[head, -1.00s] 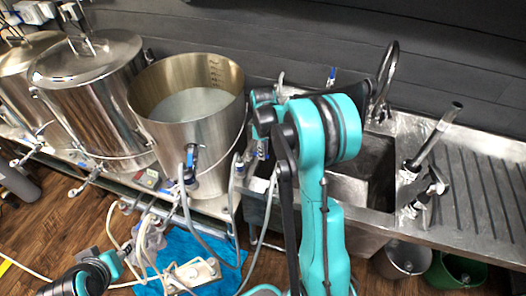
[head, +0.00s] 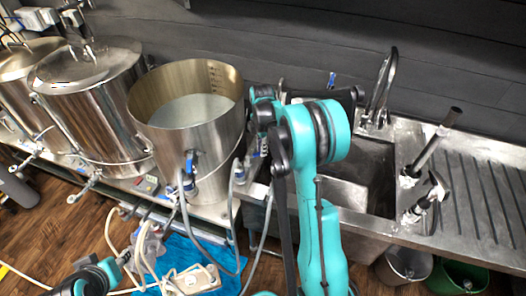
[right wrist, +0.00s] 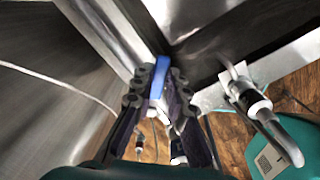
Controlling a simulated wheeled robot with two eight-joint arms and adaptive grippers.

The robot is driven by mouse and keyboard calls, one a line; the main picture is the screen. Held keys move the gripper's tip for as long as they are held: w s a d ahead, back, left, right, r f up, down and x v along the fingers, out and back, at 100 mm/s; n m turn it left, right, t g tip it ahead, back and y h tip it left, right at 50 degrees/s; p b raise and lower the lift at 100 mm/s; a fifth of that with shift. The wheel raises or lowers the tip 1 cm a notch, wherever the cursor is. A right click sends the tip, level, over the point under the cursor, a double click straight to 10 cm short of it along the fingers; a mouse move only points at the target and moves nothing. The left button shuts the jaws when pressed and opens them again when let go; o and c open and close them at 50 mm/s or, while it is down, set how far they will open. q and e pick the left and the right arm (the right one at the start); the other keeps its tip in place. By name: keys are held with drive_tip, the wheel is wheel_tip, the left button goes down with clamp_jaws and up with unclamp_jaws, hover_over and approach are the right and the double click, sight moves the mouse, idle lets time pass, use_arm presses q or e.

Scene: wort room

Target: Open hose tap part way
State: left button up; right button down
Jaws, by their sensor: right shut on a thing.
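In the right wrist view, a blue tap lever (right wrist: 159,76) stands between the two dark fingers of my right gripper (right wrist: 158,86), which is shut on it. The lever is beside a bright metal edge; the tap's body below is mostly hidden by the fingers. In the head view, my teal right arm reaches to the gap between the open kettle and the sink, and it hides most of the gripper and the tap.
The open steel kettle (head: 188,130) with a blue-handled valve (head: 190,163) stands left of my right arm. The sink (head: 360,190) and its ribbed drainboard (head: 480,180) lie to the right. Grey hoses (head: 200,232) hang below the kettle. Buckets (head: 458,275) stand under the drainboard.

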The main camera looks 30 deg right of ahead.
drive_tip(key=shift+w+n, duration=0.45)
drive_tip(key=shift+n, duration=0.35)
drive_tip(key=shift+w+n, duration=0.4)
drive_tip(key=shift+n, duration=0.4)
drive_tip(key=c, duration=1.5)
unclamp_jaws()
wheel_tip(320, 180, up, 12)
